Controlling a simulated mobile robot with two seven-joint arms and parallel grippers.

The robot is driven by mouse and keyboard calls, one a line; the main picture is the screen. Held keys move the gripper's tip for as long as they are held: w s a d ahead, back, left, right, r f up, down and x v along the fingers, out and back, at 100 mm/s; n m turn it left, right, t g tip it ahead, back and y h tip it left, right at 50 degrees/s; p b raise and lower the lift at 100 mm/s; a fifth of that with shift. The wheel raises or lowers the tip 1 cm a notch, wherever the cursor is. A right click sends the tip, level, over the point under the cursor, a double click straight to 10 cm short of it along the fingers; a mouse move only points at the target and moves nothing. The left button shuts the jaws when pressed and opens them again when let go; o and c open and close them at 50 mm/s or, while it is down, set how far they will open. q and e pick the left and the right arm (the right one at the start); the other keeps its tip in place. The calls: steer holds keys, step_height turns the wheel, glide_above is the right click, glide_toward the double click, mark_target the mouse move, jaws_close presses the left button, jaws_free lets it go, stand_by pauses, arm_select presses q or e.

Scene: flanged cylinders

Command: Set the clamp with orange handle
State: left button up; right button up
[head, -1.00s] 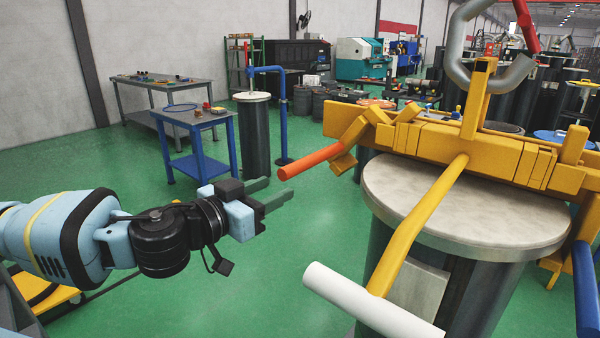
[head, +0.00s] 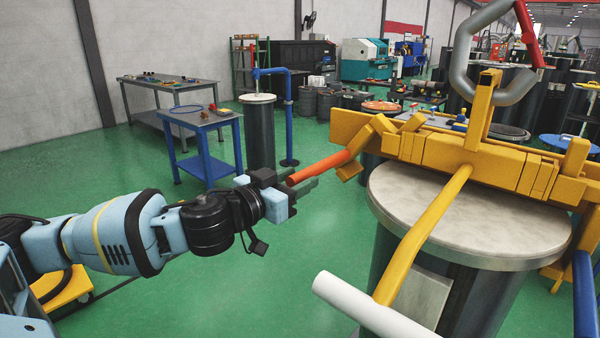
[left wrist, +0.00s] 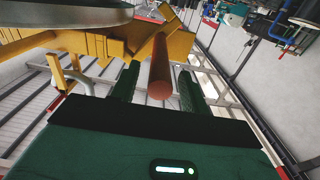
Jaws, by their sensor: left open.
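The orange handle (head: 318,168) sticks out to the left from the yellow clamp (head: 440,148) above the near cylinder's pale round top (head: 470,215). My left gripper (head: 304,183) is open at the handle's free end in the head view. In the left wrist view the orange handle (left wrist: 160,72) stands between the two dark green fingers of my left gripper (left wrist: 157,85), its round end facing the camera. The fingers lie to either side of it, with a gap visible at least on the left. My right gripper is not in view.
A white-ended yellow bar (head: 365,308) reaches forward from the clamp. A grey hook with a red handle (head: 530,38) rises above it. A blue table (head: 200,140) and another cylinder (head: 258,130) stand further back. Green floor is open at the left.

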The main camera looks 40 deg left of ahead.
arm_select(q)
steer(key=shift+w, duration=1.05)
steer(key=shift+c, duration=0.5)
jaws_close()
